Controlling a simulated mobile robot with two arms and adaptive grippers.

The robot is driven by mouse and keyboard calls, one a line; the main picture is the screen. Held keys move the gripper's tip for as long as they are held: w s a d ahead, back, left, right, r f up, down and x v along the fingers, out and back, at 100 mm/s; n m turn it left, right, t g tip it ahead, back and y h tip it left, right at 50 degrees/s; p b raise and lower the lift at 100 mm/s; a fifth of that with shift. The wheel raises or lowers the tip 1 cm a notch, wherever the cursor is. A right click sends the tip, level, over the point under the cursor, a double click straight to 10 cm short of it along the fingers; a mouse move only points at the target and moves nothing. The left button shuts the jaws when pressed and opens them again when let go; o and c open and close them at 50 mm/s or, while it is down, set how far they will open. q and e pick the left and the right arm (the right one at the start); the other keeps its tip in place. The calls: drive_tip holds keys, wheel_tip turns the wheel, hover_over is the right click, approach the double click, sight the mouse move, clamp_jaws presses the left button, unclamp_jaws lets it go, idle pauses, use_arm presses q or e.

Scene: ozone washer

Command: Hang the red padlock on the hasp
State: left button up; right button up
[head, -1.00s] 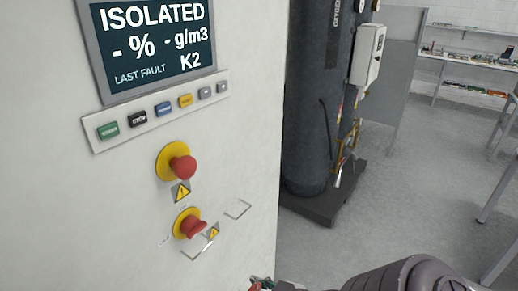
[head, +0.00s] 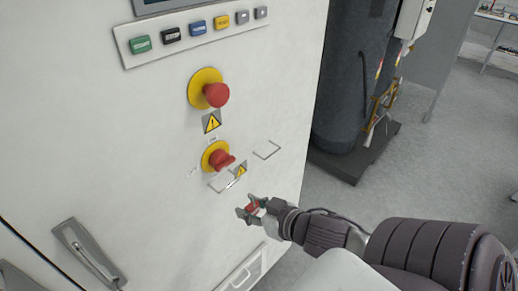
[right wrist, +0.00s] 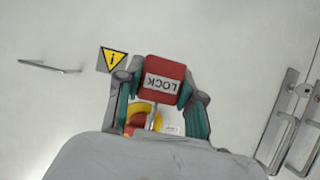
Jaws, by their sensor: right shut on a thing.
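My right gripper (head: 251,209) is shut on the red padlock (head: 252,208) and holds it just below and right of the lower red switch. In the right wrist view the padlock (right wrist: 165,70) sits between the fingertips (right wrist: 158,84), with its "LOCK" label upside down and its shackle pointing down the picture. The lower red rotary switch (head: 222,160) on a yellow plate has a thin metal bracket (head: 222,186) below it; I cannot tell for sure which part is the hasp. In the wrist view the switch (right wrist: 140,112) is partly hidden behind padlock and gripper. My left gripper is out of view.
A red emergency button (head: 215,95) is above the switch. A thin metal handle (head: 267,149) sticks out to its right. A button row (head: 196,31) runs above, and a door handle (head: 88,254) stands at lower left. A dark tank (head: 350,85) stands right of the cabinet.

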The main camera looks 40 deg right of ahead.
drive_tip(key=shift+w+a+b, duration=0.15)
drive_tip(key=shift+w+b, duration=0.55)
drive_tip(key=shift+w, duration=1.2)
drive_tip(key=shift+w+a+b, duration=0.15)
drive_tip(key=shift+w+b, duration=0.55)
drive_tip(key=shift+w, duration=1.15)
drive_tip(key=shift+s+f+b, duration=0.1)
drive_tip(key=shift+f+b, duration=0.2)
drive_tip(key=shift+f, duration=0.45)
drive_tip(key=o, duration=1.3)
drive_tip(key=shift+c, duration=0.2)
